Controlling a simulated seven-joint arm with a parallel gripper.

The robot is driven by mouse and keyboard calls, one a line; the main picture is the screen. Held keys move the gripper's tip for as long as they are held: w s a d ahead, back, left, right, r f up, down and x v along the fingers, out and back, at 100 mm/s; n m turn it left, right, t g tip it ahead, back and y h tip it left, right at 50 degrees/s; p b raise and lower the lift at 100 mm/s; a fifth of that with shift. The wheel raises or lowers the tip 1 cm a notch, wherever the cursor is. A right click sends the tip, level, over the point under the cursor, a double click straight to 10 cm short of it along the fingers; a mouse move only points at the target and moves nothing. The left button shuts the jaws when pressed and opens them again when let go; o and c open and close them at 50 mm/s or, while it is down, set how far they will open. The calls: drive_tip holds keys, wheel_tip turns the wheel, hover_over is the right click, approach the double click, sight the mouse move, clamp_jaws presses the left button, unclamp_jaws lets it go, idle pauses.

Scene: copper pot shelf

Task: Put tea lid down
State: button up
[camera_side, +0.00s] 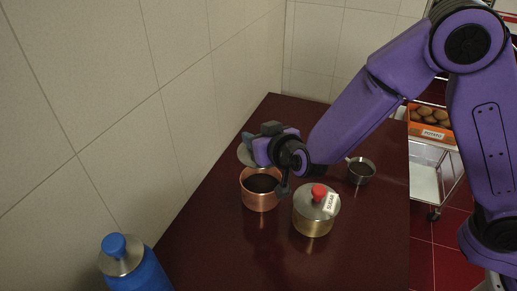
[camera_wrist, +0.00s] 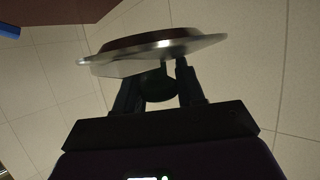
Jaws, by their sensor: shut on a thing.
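The tea lid (camera_side: 244,157) is a pale metal disc, partly hidden behind my gripper (camera_side: 256,138) in the side view. In the wrist view the lid (camera_wrist: 150,50) is seen almost edge-on, and my gripper (camera_wrist: 158,82) is shut on its dark knob. The copper pot (camera_side: 259,200) stands open with dark contents, just in front of the lid. The lid is behind the pot, near the tiled wall. I cannot tell whether the lid touches the counter.
The dark red counter (camera_side: 215,245) has free room at the front. A brass sugar pot (camera_side: 312,226) with a red-knobbed lid stands right of the copper pot. A small metal cup (camera_side: 360,177) is farther right. A blue canister (camera_side: 140,275) is at the lower left.

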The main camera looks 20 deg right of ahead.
drive_tip(key=shift+r, duration=0.65)
drive_tip(key=shift+w+d+r, duration=0.1)
drive_tip(key=shift+w+d, duration=0.15)
drive_tip(key=shift+d, duration=0.2)
drive_tip(key=w+d+r+h, duration=0.1)
drive_tip(key=d+r, duration=0.2)
drive_tip(key=d, duration=1.2)
drive_tip(key=d+r, duration=0.3)
drive_tip(key=d, duration=1.3)
drive_tip(key=s+a+f+n+g+y, duration=0.65)
drive_tip(key=a+f+n+y, duration=0.25)
drive_tip(key=f+n+y, duration=0.15)
drive_tip(key=s+a+f+n+g+y, duration=0.1)
drive_tip(key=s+f+n+g+y, duration=0.15)
drive_tip(key=s, duration=0.45)
drive_tip(key=s+a+f+n+g+y, duration=0.1)
drive_tip(key=s+n+g, duration=0.3)
drive_tip(key=s, duration=0.3)
drive_tip(key=shift+s+a+f, duration=0.1)
drive_tip(key=shift+f, duration=1.8)
drive_tip(key=shift+s+a+f, duration=0.1)
drive_tip(key=shift+f, duration=1.75)
